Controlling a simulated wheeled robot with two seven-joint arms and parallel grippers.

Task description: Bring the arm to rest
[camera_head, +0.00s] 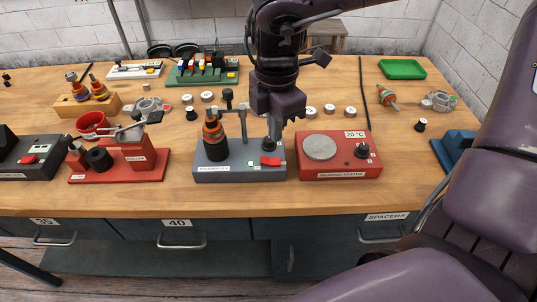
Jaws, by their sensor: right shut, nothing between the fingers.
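My right arm comes in from the top right, and its dark purple gripper (271,142) points down over the right part of a grey station (230,175). The fingers are shut with nothing between them. The fingertips are close to a dark upright part on that station; I cannot tell if they touch it. On the left of the station stands a rotor with a copper-orange winding and a black lower part (214,141). A post with a dark knob stands behind it. My left gripper is not in view.
A red hot-plate station (338,158) marked 20 °C is right of the gripper. A red press station (120,165) and a red bowl (92,124) are at left. A green tray (402,69), a rotor (386,97) and a blue block (455,148) are at right. Several small round parts lie behind.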

